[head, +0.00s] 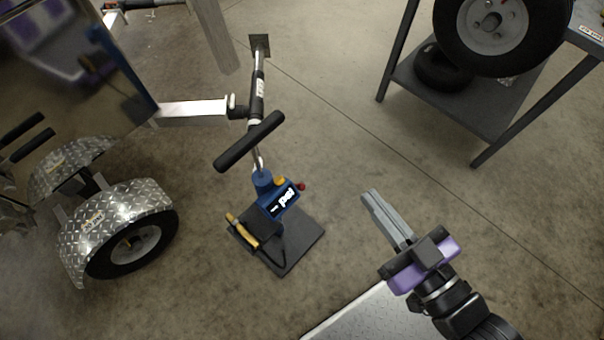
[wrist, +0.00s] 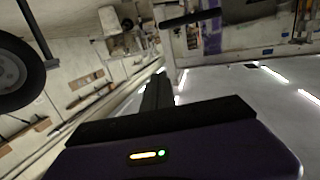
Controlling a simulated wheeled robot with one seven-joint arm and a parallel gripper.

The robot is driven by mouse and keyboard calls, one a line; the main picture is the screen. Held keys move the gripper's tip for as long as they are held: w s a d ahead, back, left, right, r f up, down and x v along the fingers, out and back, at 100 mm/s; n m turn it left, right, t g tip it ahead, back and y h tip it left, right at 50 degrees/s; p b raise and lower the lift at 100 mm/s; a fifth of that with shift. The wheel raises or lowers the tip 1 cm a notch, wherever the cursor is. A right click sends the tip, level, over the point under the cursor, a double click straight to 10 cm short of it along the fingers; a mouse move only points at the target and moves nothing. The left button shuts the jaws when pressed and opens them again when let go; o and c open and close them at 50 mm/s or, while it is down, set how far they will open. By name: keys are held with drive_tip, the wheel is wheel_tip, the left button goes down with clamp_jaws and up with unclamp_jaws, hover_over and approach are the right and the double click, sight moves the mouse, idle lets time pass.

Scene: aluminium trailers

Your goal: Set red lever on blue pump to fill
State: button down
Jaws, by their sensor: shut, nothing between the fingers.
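The blue pump (head: 266,186) stands upright on a dark base plate (head: 300,249) on the floor, left of centre in the head view. The wrist view shows the gripper's fingers (wrist: 157,92), but not the pump.
A trailer with a diamond-plate fender (head: 115,215) and wheel stands at left. Its jack (head: 257,90) rises behind the pump. A grey metal cart (head: 452,108) holding tires is at the upper right. The floor between pump and cart is clear.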

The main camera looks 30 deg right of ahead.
drive_tip(key=w+d+f+g+b, duration=0.1)
drive_tip(key=w+d+f+g, duration=0.4)
drive_tip(key=w, duration=0.8)
drive_tip(key=w+d+f+g+b, duration=0.1)
drive_tip(key=w+d+f+g, duration=0.15)
drive_tip(key=w+f, duration=0.75)
drive_tip(key=w+d+f+g+b, duration=0.15)
drive_tip(key=w+d+f, duration=0.25)
drive_tip(key=w, duration=1.3)
drive_tip(key=s+a+f+n+g+y, duration=0.1)
drive_tip(key=s+a+f+g, duration=0.1)
drive_tip(key=s+g, duration=0.2)
drive_tip(key=s+a+f+n+g+y, duration=0.1)
drive_tip(key=s+a+n+g+y, duration=0.1)
drive_tip(key=s, duration=0.5)
drive_tip(key=a+g, duration=0.1)
drive_tip(key=g, duration=0.1)
drive_tip(key=shift+s+f+g+p, duration=0.2)
drive_tip(key=shift+f+g+p, duration=0.1)
drive_tip(key=shift+f+g, duration=0.1)
